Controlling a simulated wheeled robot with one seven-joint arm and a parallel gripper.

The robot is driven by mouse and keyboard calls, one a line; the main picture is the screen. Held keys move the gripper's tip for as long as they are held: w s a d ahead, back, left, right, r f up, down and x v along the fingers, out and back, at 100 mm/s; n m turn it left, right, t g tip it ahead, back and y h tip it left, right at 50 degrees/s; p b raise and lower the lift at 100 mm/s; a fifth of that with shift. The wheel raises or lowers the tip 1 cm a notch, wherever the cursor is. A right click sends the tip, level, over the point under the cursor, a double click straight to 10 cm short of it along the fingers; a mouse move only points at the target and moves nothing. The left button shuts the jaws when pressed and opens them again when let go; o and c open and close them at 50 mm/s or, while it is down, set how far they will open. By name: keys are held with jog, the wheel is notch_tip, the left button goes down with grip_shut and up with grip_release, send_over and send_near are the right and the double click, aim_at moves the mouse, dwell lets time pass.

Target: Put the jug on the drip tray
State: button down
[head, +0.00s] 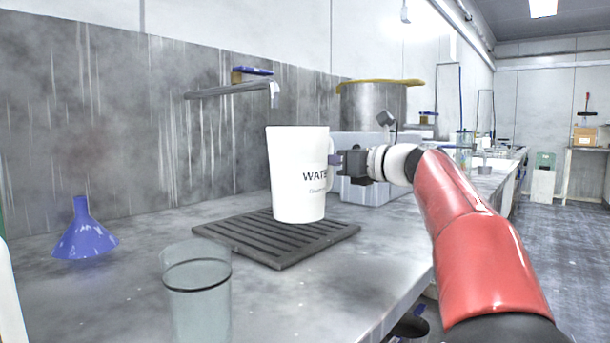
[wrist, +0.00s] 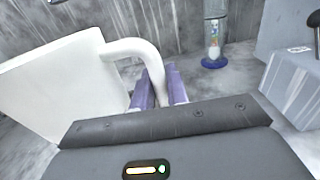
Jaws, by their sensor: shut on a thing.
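The white jug (head: 297,180) with dark lettering stands upright in the head view, in line with the back part of the dark slatted drip tray (head: 277,254). I cannot tell whether its base touches the tray or hangs a little above it. My gripper (head: 338,160) comes from the right and is shut on the jug's handle. In the wrist view the purple fingers (wrist: 158,88) close around the white handle (wrist: 138,47), and the jug's body (wrist: 62,85) fills the left side. The drip tray does not clearly show there.
A blue funnel (head: 84,232) stands at the left and a clear beaker (head: 196,295) at the front. A grey bin (head: 371,190) and a large steel pot (head: 371,108) are behind the gripper. A tap spout (head: 235,90) juts from the wall above. The counter right of the tray is clear.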

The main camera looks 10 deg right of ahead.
jog(key=w+a+f+b, duration=0.1)
jog(key=w+a+f, duration=0.2)
jog(key=w, duration=0.2)
jog(key=shift+a+f, duration=0.2)
jog(key=shift+a, duration=0.1)
dwell(0.4)
jog(key=c, duration=1.4)
grip_release()
jog(key=shift+f, duration=0.1)
jog(key=b+v, duration=0.1)
jog(key=v, duration=1.1)
